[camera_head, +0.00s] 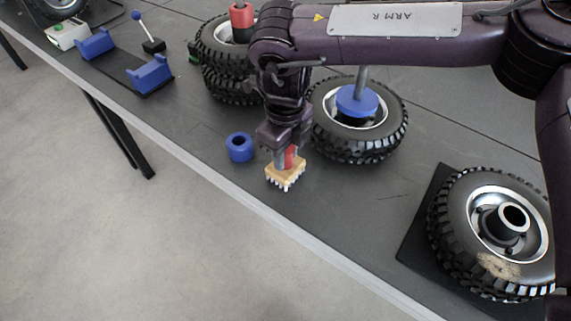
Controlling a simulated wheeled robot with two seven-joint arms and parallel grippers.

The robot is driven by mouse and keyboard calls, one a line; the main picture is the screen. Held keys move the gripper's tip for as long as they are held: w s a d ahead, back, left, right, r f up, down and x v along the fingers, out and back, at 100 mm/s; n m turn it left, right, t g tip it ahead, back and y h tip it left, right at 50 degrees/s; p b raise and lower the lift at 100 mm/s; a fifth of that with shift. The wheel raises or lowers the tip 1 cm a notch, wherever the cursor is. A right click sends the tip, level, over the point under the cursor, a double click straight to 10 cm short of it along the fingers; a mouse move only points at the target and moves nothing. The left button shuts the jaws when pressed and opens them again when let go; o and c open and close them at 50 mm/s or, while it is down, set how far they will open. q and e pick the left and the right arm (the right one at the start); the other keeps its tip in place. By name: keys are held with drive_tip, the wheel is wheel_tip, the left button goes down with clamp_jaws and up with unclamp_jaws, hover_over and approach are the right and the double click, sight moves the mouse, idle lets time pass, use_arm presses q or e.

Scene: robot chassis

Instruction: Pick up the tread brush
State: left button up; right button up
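The tread brush (285,178) has a tan wooden block with pale bristles along its lower edge and a red handle. My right gripper (287,150) is above it, with its fingers around the red handle, which shows between them. The gripper looks shut on the handle. The bristles are near the table surface; I cannot tell whether they touch it. My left gripper is not in view.
The dark table (375,213) carries a blue ring (240,148) left of the brush. A dirty wheel (467,235) lies on a black mat at right. Blue cradles (150,75) stand at left. The table's front edge runs close by.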

drive_tip(key=c, duration=0.5)
drive_tip(key=shift+c, duration=0.2)
